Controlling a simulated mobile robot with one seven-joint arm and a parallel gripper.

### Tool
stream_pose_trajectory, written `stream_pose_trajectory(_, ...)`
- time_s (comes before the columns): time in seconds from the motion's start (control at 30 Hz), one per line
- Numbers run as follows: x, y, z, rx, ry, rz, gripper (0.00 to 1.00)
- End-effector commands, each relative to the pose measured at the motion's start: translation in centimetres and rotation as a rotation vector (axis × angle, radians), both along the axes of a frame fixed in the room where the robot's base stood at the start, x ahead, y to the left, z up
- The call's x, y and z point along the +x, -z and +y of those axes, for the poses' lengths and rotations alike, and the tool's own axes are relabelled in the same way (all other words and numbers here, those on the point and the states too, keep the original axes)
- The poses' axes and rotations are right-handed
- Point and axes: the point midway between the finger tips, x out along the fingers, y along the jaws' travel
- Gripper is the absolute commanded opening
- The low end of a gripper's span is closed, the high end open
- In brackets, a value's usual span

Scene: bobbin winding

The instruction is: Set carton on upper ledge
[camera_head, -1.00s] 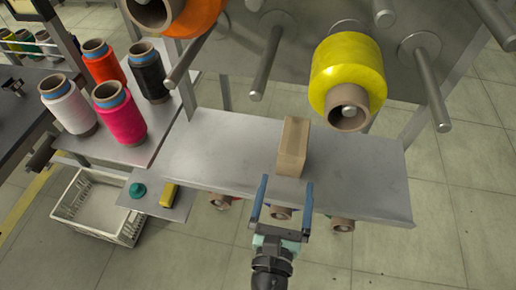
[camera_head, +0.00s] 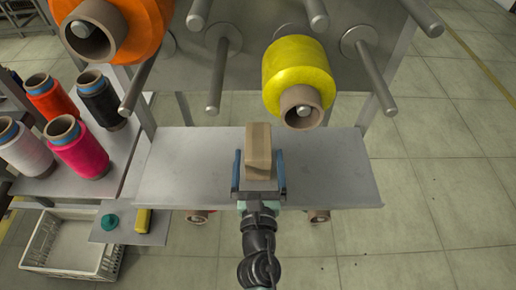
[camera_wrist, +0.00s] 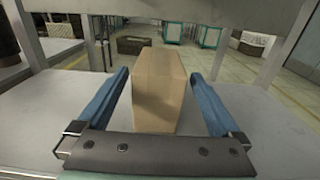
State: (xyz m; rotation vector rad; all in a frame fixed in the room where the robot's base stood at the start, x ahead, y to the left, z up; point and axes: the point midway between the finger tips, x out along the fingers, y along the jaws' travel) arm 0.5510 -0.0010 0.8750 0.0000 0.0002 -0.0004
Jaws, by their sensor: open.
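The tan cardboard carton (camera_head: 258,148) stands upright on the grey metal ledge (camera_head: 340,170), below the yellow spool. My gripper (camera_head: 259,172) is open at the ledge's front edge, with its blue fingers on either side of the carton's near part. In the wrist view the carton (camera_wrist: 157,90) stands between the two blue fingers (camera_wrist: 158,100), with a visible gap on each side. The carton's underside is hidden.
A yellow spool (camera_head: 296,75) and an orange spool (camera_head: 135,25) hang on pegs above. Bare metal pegs (camera_head: 372,75) jut out nearby. Several thread cones (camera_head: 82,148) stand on a shelf at left. A white crate (camera_head: 72,240) sits on the floor. The ledge's right side is clear.

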Motion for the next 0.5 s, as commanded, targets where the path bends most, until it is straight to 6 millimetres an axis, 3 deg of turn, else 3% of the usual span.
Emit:
stream_pose_trajectory(0.3, 4.1, -0.5, 0.1, 0.001, 0.0, -0.001, 1.0)
stream_pose_trajectory(0.5, 4.8, -0.5, 0.1, 0.0, 0.0, 0.0, 1.0)
